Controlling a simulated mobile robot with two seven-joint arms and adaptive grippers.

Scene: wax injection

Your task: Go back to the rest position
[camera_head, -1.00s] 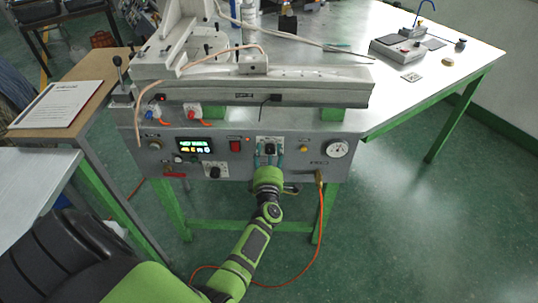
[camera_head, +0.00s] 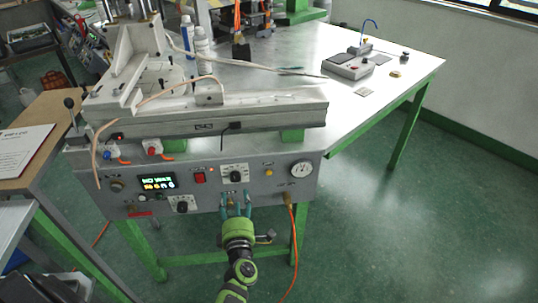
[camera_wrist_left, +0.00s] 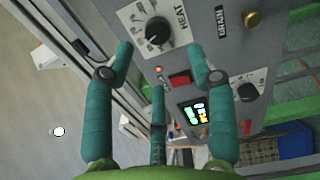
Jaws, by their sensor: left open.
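My left gripper (camera_head: 236,202) comes in from the bottom of the head view, in front of the grey wax injector's control panel (camera_head: 275,185). Its teal fingers are spread and empty, just below the black HEAT knob (camera_head: 235,178). In the left wrist view the open fingers (camera_wrist_left: 160,62) point at the panel, and the HEAT knob (camera_wrist_left: 158,30) shows between and beyond them. They appear apart from the knob. My right gripper is in neither view.
The injector stands on a bench with green legs (camera_head: 150,250). A red switch (camera_head: 199,178), a lit display (camera_head: 158,183) and a gauge (camera_head: 302,169) are on its panel. An orange hose hangs right of my arm. The floor at right (camera_head: 400,240) is clear.

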